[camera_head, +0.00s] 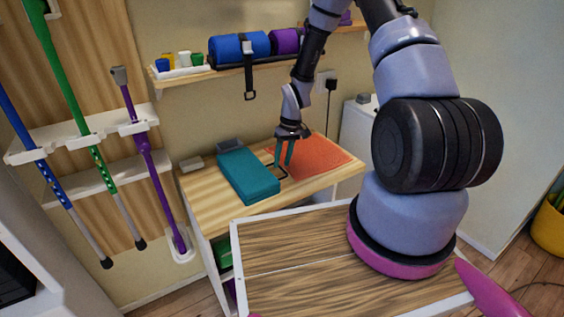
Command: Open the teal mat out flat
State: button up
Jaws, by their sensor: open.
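The teal mat (248,175) lies as a thick folded block on the wooden table, long side running front to back. A thin dark loop (282,175) lies at its right side; I cannot tell if it is joined to the mat. My gripper (284,162) points down just right of the mat, over the left edge of a flat orange mat (318,157). Its two teal fingers are apart, with nothing seen between them. I cannot tell whether the fingertips touch the table.
A grey item (230,145) sits behind the teal mat, and a small pale box (191,163) to its left. A shelf (185,77) with blue and purple rolls (240,46) hangs above; a black strap (250,85) dangles from it. Bare tabletop (215,212) shows in front.

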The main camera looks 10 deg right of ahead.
jog(key=shift+a+f, duration=0.1)
jog(key=shift+f, duration=0.25)
grip_shut()
dwell(1.2)
